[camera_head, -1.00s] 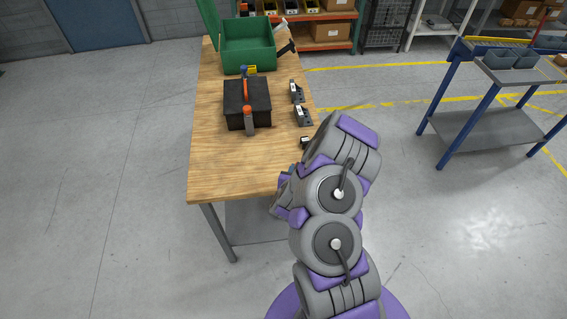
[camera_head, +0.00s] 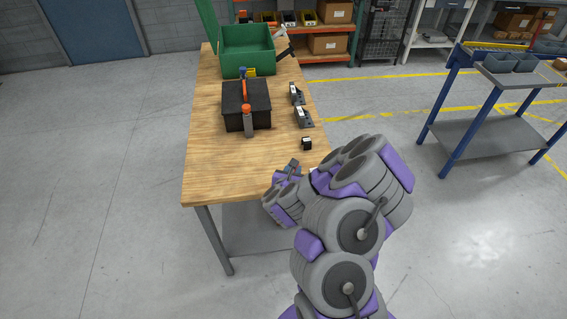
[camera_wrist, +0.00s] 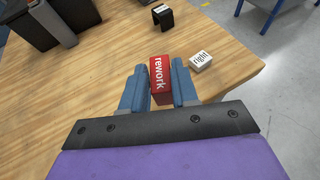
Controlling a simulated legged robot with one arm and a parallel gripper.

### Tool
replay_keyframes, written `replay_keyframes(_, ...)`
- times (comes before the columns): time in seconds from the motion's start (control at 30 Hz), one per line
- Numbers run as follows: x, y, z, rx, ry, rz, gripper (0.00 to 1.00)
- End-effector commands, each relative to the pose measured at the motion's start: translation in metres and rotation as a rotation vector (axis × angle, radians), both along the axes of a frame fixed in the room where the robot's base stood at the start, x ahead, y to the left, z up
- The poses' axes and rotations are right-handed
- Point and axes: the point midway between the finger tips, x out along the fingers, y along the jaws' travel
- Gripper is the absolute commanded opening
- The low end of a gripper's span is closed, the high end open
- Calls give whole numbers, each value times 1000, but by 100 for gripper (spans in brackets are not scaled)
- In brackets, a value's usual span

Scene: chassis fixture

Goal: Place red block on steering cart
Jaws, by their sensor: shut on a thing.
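The red block (camera_wrist: 160,84), with "rework" in white on it, is between the two blue fingers of my gripper (camera_wrist: 159,69) in the wrist view. The gripper is shut on it, over the near part of the wooden table (camera_wrist: 112,68). I cannot tell whether the block touches the tabletop. In the head view my gripper (camera_head: 289,174) is at the table's near right end and the red block is not discernible. A blue-framed cart (camera_head: 480,92) with grey shelves stands apart at the right. I see no label naming it the steering cart.
A white block marked "right" (camera_wrist: 201,62) lies just right of the red block. A small black bracket (camera_head: 306,144), dark fixtures (camera_head: 303,117), a black box (camera_head: 233,110) with an orange-handled clamp and a green bin (camera_head: 246,62) stand farther back. Open floor separates table and cart.

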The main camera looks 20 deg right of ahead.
Motion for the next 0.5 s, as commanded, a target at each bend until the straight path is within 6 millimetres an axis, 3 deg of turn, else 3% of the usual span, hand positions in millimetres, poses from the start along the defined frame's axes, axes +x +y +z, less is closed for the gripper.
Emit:
replay_keyframes(0.17, 7, -5, -2, 4, -11, 0, 0)
replay_keyframes(0.5, 46, -8, -3, -2, -5, 8, 0)
